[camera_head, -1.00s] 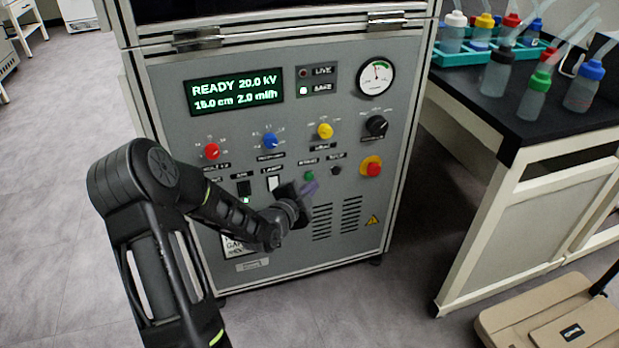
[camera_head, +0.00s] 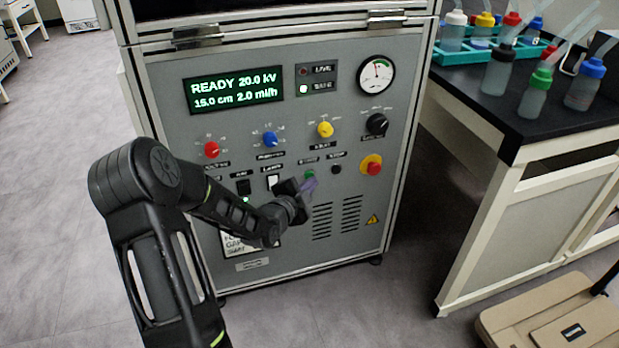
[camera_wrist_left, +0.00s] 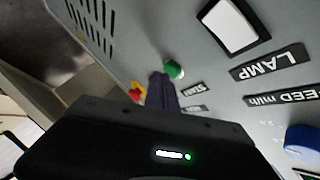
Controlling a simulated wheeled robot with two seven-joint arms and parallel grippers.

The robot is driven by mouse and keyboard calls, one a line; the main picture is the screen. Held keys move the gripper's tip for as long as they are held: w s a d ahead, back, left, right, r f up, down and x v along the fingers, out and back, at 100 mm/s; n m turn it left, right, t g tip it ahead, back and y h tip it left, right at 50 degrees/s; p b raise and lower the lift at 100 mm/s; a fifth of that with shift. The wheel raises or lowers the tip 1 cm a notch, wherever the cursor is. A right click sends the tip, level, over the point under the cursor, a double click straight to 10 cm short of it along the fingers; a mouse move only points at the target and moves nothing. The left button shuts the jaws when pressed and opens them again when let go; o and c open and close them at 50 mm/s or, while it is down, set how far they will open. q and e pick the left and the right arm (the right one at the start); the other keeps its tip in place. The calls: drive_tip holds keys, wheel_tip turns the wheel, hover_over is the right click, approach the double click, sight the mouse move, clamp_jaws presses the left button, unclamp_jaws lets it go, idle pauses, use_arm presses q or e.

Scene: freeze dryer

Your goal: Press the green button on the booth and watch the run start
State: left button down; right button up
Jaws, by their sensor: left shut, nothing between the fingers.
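The green button (camera_head: 309,174) is on the grey front panel of the booth (camera_head: 290,245), below the yellow knob. My left gripper (camera_head: 309,185) is shut and empty, its purple-grey fingertips just below the button in the head view. In the left wrist view, the green button (camera_wrist_left: 174,69) shows beside the tips of the shut fingers (camera_wrist_left: 161,90). I cannot tell whether they touch it. The display (camera_head: 235,92) reads READY, 20.0 kV, 15.0 cm, 2.0 ml/h. The SAFE lamp (camera_head: 303,89) is lit white and the LIVE lamp (camera_head: 303,71) is dark. My right gripper is out of view.
A red button on a yellow base (camera_head: 371,165) and a small black button (camera_head: 336,169) are right of the green one. A white lamp switch (camera_head: 272,182) is on its left. A dark-topped bench (camera_head: 480,105) with several bottles stands at the right.

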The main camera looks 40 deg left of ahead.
use_arm(q)
drive_tip(key=shift+w+a, duration=0.2)
drive_tip(key=shift+a, duration=0.15)
idle(0.8)
drive_tip(key=shift+d, duration=0.15)
drive_tip(key=shift+s+d+b, duration=0.45)
drive_tip(key=shift+d, duration=0.05)
drive_tip(key=s+d, duration=0.1)
drive_tip(key=d, duration=0.1)
drive_tip(key=s+d+b, duration=0.1)
drive_tip(key=s+d, duration=0.1)
drive_tip(key=shift+d, duration=0.1)
idle(0.5)
idle(0.7)
